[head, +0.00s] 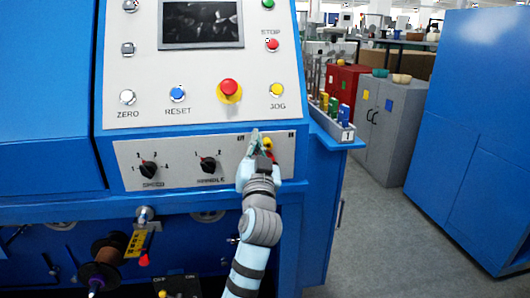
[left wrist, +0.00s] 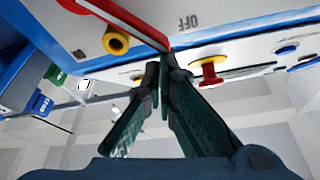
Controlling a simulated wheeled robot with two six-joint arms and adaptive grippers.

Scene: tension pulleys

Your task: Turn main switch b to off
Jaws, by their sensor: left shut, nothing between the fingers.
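My left gripper (head: 257,143) is at the right end of the lower light panel (head: 217,178) in the head view. It is right beside a small yellow and red part, likely the main switch (head: 267,142), and partly hides it. In the left wrist view, the shut, empty fingers (left wrist: 160,68) are close to the end of a red bar (left wrist: 130,18) by the panel. I cannot tell whether they touch it. An OFF label (left wrist: 188,22) shows on the other side. The switch's letter is not readable.
Two black selector knobs (head: 148,168) (head: 208,165) sit left of my gripper. Above are a red mushroom button (head: 229,89) and a yellow JOG button (head: 277,90). A tool rack (head: 336,122) stands at right. Open floor lies between the machine and a blue cabinet (head: 478,130).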

